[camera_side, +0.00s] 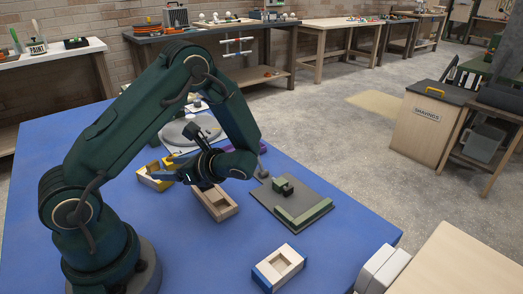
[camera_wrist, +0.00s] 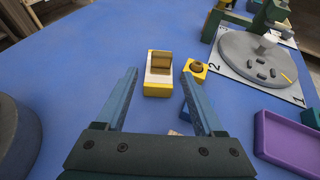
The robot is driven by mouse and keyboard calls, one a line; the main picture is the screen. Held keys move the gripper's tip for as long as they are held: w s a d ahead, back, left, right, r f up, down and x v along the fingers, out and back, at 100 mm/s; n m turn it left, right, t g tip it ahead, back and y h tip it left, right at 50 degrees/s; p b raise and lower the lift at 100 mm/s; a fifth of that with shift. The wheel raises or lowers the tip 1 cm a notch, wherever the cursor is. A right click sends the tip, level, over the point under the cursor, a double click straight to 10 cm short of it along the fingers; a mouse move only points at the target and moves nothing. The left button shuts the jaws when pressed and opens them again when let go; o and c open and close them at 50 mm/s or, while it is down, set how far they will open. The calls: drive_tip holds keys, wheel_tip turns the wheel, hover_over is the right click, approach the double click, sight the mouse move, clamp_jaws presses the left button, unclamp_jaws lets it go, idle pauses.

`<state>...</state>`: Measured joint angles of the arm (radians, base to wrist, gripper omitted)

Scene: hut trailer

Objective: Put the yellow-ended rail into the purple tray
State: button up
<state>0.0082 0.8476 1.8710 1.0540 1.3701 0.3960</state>
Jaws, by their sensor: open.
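A pale block with a yellow end and a brown recess in its top, the best match for the yellow-ended rail (camera_wrist: 157,88), lies on the blue table ahead of my gripper (camera_wrist: 160,76) in the wrist view. The purple tray (camera_wrist: 288,142) is at the right in the wrist view and looks empty. In the side view my arm mostly hides it.
A yellow piece with a brown knob (camera_wrist: 195,70) sits just right of the block. A grey turntable (camera_wrist: 258,58) stands beyond. A wooden box (camera_side: 222,211), a blue-ended box (camera_side: 279,267) and a dark board with green parts (camera_side: 318,199) occupy the table's right side.

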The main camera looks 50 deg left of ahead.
drive_tip(key=s+d+r+n+t+h, duration=0.1)
drive_tip(key=d+r+n+t+h, duration=0.4)
drive_tip(key=d, duration=0.4)
drive_tip(key=s+d+r+n+t+h, duration=0.1)
drive_tip(key=d+r+n+t+h, duration=0.4)
drive_tip(key=d, duration=0.5)
drive_tip(key=n+h, duration=0.2)
drive_tip(key=n, duration=0.1)
drive_tip(key=shift+d+r, duration=0.3)
drive_tip(key=shift+r, duration=0.05)
drive_tip(key=shift+d+r+n+t+h, duration=0.25)
drive_tip(key=shift+d+n+t+h, duration=0.05)
drive_tip(key=shift+c, duration=0.4)
